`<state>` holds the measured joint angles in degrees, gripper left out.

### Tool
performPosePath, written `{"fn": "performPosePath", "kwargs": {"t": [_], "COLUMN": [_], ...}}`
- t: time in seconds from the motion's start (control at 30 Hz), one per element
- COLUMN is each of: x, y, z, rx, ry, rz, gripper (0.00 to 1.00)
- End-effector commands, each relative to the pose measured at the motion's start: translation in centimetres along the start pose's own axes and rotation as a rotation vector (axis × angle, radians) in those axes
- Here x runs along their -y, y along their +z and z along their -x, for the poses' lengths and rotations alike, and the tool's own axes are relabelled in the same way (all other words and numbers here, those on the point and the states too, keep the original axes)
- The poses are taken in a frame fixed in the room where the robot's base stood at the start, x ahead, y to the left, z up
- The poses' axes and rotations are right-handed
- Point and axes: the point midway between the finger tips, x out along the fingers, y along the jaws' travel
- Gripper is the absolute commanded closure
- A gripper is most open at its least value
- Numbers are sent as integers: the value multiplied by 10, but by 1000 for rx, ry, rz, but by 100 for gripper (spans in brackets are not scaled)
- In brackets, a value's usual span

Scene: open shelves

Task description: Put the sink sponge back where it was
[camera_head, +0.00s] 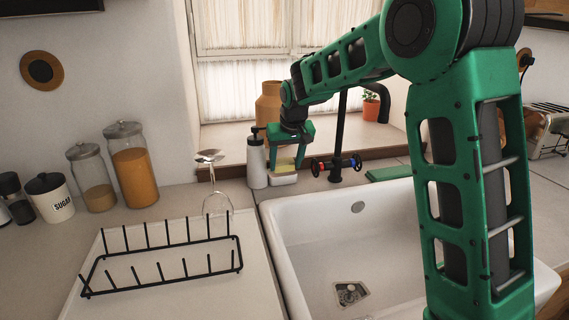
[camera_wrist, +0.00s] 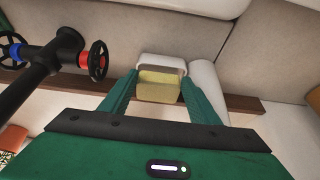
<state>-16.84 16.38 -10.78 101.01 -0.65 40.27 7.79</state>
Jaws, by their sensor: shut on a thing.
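The yellow sink sponge (camera_head: 284,162) is between the fingers of my gripper (camera_head: 286,166), behind the sink's back left corner. The wrist view shows the sponge (camera_wrist: 158,88) between the two green fingers (camera_wrist: 160,78), which are shut on it. A small white dish (camera_head: 284,180) is directly at the sponge's lower edge; it also shows in the wrist view (camera_wrist: 162,62). I cannot tell whether the sponge touches the dish. The near finger hides part of the sponge in the head view.
A white soap bottle (camera_head: 257,163) stands close left of the dish. The black tap (camera_head: 337,150) with red and blue handles is to the right. The white sink (camera_head: 300,235) is in front. A wine glass (camera_head: 214,180) and black rack (camera_head: 160,262) are at left.

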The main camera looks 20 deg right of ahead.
Motion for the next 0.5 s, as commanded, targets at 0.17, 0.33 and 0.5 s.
{"fn": "performPosePath", "kwargs": {"t": [0.17, 0.33, 0.5], "x": [0, -1, -1], "y": [0, 1, 3], "z": [1, -3, -7], "rx": [-1, -1, -1], "ry": [0, 0, 0], "rz": [-1, -1, -1], "gripper": [62, 62, 62]}}
